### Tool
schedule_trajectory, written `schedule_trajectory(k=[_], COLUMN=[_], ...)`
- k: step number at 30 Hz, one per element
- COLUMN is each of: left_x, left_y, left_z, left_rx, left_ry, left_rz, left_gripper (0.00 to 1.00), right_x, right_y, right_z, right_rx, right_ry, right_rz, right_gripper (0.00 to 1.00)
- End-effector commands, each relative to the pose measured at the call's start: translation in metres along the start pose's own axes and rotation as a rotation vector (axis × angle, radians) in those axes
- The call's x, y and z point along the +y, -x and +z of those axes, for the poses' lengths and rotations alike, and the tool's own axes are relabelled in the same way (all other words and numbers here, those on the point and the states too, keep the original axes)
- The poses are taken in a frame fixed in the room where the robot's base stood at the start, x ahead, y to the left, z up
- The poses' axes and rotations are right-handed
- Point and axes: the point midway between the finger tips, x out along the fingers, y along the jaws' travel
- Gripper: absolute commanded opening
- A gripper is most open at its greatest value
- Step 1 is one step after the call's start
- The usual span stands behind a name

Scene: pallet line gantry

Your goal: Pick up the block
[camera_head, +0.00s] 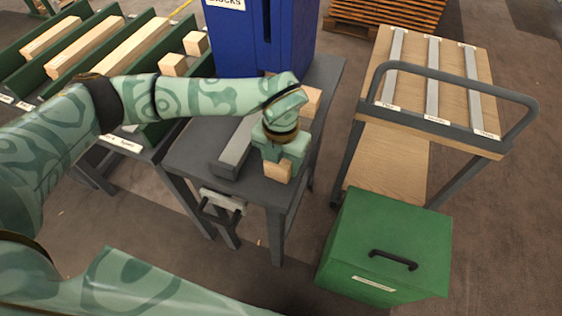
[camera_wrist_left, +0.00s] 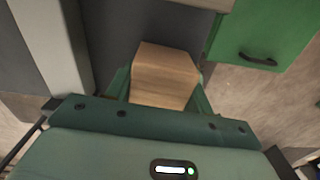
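A light wooden block (camera_head: 277,172) is at the front of the dark grey table (camera_head: 188,147), under my left gripper (camera_head: 281,160). In the left wrist view the block (camera_wrist_left: 165,76) sits between the two green fingers of the left gripper (camera_wrist_left: 160,92). The fingers lie against its two sides with no gap that I can see, so the gripper looks shut on it. I cannot tell if the block touches the tabletop. Another piece of wood (camera_head: 312,101) shows just behind the gripper. My right gripper is not in view.
A grey channel (camera_head: 236,148) lies left of the gripper. A blue cabinet (camera_head: 258,40) stands behind. Green racks (camera_head: 150,85) with wooden pieces are at left. A wooden-topped cart (camera_head: 455,72) and a green box (camera_head: 385,240) stand at right, with floor between them and the table.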

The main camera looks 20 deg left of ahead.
Motion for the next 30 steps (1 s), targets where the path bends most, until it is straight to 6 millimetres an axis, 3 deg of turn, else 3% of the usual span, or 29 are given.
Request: schedule_trajectory(k=[8,14,22,30], left_x=[0.000,0.000,-0.043,-0.094], left_y=[0.005,0.035,0.098,0.121], left_z=[0.000,0.001,0.033,0.073], left_rx=[-0.001,-0.006,-0.007,-0.002], left_ry=[0.000,0.000,-0.002,0.000], left_rz=[0.000,0.000,0.000,0.001], left_gripper=[0.28,0.28,0.28,0.28], right_x=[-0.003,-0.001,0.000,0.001], right_y=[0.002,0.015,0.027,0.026], right_z=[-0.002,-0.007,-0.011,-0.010], right_rx=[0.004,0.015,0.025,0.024], right_ry=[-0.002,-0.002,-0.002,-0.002], right_rz=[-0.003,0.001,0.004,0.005], right_gripper=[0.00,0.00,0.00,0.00])
